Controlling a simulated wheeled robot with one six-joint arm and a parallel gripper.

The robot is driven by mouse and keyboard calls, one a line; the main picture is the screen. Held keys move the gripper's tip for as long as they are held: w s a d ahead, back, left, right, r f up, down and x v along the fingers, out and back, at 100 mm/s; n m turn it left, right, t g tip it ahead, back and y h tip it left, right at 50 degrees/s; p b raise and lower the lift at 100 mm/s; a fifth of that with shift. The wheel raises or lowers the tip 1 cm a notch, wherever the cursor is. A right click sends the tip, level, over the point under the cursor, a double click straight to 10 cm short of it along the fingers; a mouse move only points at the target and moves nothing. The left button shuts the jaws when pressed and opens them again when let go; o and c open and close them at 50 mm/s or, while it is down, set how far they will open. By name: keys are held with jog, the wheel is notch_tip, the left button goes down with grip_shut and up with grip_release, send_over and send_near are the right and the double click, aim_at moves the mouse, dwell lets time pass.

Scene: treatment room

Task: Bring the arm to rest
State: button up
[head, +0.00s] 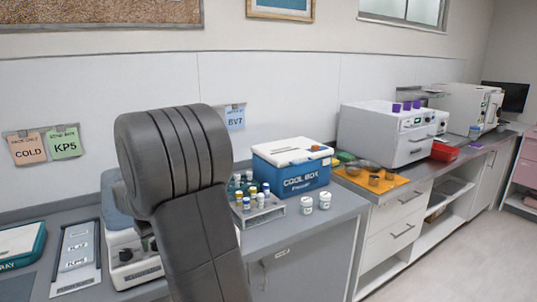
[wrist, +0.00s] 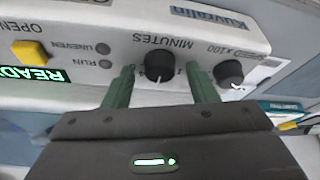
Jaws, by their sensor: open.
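In the wrist view my gripper (wrist: 160,70) has its two green fingers apart, with nothing held. A dark knob (wrist: 159,65) marked MINUTES shows between the fingertips; whether they touch it I cannot tell. The knob is on the front of a white machine (wrist: 100,20) with a lit READY display (wrist: 32,75), a yellow button (wrist: 28,50) and a second dark knob (wrist: 229,73). In the head view my arm stands large in front and hides my gripper and part of the machine (head: 135,275).
On the counter right of my arm are a rack (head: 262,214) of capped tubes, two white jars (head: 307,205) and a blue cool box (head: 292,175). A framed panel (head: 76,258) and a teal tray (head: 22,245) lie to the left. The floor (head: 450,260) at right is clear.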

jog(key=shift+w+n+g+y, duration=0.1)
jog(key=shift+n+g+y, duration=0.25)
jog(key=shift+n, duration=0.95)
jog(key=shift+w+n+g+y, duration=0.15)
jog(key=shift+n+g, duration=0.4)
jog(key=shift+n, duration=0.75)
jog(key=n+g+p, duration=0.1)
jog(key=n, duration=0.1)
jog(key=n+p, duration=0.1)
jog(key=n, duration=0.1)
jog(key=shift+r+n+g, duration=0.1)
jog(key=shift+n+g, duration=0.3)
jog(key=shift+v, duration=2.95)
jog(key=shift+d, duration=0.1)
